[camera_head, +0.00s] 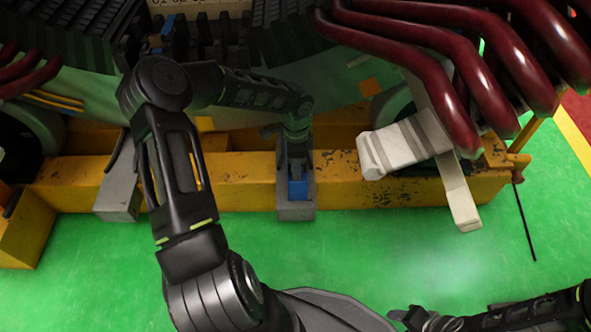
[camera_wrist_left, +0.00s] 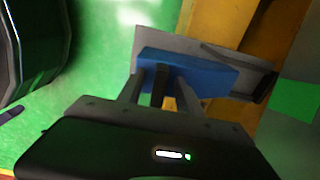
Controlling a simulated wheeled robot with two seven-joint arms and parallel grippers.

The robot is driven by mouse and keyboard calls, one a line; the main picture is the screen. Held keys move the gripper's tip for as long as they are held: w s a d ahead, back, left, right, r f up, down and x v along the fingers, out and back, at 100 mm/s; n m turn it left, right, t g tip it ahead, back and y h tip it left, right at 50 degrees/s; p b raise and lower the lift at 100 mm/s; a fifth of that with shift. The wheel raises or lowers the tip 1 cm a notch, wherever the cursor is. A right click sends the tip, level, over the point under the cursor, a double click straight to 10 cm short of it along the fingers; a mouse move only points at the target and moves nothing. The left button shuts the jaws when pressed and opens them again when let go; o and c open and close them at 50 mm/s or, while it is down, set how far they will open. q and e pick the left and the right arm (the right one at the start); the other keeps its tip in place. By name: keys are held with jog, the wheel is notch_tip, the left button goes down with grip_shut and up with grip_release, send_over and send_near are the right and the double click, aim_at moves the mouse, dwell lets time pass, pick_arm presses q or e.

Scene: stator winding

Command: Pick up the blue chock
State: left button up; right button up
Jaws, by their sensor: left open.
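The blue chock (camera_head: 298,188) lies in a grey holder (camera_head: 296,213) fixed across the yellow beam. It also shows in the left wrist view (camera_wrist_left: 210,75) as a long blue block in the grey holder. My left gripper (camera_wrist_left: 160,82) is open, with its fingertips at the near edge of the chock. Whether they touch it I cannot tell. In the head view my left gripper (camera_head: 297,155) hangs just above and behind the chock and hides part of it. Part of my right arm's end (camera_head: 415,318) shows at the bottom right; its fingers are not clear.
A yellow beam (camera_head: 240,170) runs across, with another grey holder (camera_head: 118,190) at the left. A pale wrapped piece (camera_head: 395,147) and thick dark red pipes (camera_head: 440,75) stand at the right. The green floor (camera_head: 400,250) in front is mostly clear.

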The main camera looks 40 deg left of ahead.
pick_arm(q)
jog(key=shift+c, duration=0.3)
grip_shut()
dwell(0.5)
jog(key=shift+r, duration=0.1)
